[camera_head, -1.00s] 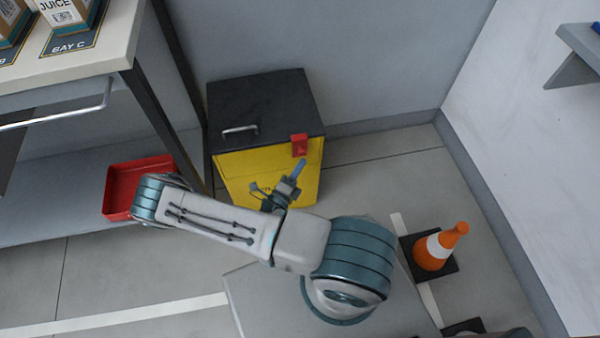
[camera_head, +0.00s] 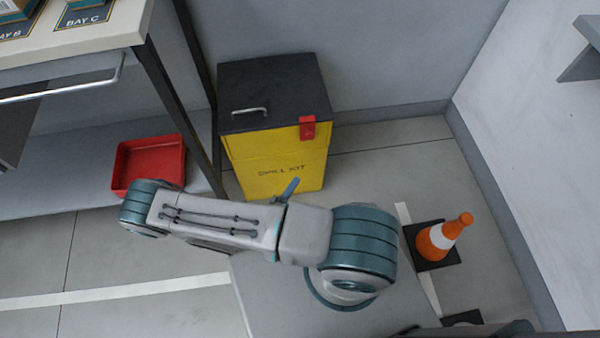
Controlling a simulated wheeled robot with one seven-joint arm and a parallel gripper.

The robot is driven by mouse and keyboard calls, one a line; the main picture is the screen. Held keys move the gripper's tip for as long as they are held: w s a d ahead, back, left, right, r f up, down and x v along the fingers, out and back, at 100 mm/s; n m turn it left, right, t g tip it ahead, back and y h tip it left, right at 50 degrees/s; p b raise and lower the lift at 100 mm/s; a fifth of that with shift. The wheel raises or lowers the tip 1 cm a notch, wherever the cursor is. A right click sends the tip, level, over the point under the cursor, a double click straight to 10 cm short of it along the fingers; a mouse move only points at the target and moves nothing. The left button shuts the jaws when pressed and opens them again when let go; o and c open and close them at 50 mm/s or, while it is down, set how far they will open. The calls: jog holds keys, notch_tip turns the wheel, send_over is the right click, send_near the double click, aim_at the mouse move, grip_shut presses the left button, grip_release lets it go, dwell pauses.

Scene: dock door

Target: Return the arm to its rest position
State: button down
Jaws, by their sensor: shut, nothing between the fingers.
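My arm crosses the lower middle of the picture, folded low in front of the spill kit bin. Most of my gripper (camera_head: 290,188) is hidden behind the arm; only its blue fingertips show above the arm. They are together, with nothing seen held. The yellow spill kit bin (camera_head: 277,172) with its dark lid and red latch stands just behind the fingertips, its lid shut.
A workbench (camera_head: 75,45) with bay labels is at upper left, with a red tray (camera_head: 152,163) on its lower shelf. An orange cone (camera_head: 442,238) stands right of my arm. A grey wall shelf (camera_head: 582,62) juts out at right. Floor at lower left is clear.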

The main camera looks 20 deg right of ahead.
jog(key=shift+s+a, duration=0.25)
jog(key=shift+a, duration=0.1)
dwell(0.3)
jog(key=s+r+n+g+y+p, duration=0.1)
jog(key=r+n+g+y+p, duration=0.2)
jog(key=r+n, duration=0.7)
jog(key=s+r+n+g+y+p, duration=0.2)
jog(key=r+n+y+p, duration=0.5)
jog(key=r, duration=1.8)
jog(key=s+d+r+n+g+y+p, duration=0.1)
jog(key=r+n+y+p, duration=0.5)
jog(key=r+n, duration=0.8)
notch_tip(320, 180, up, 4)
jog(key=s+g+y, duration=0.1)
jog(key=g, duration=0.1)
jog(key=shift+g, duration=0.4)
jog(key=shift+r, duration=0.1)
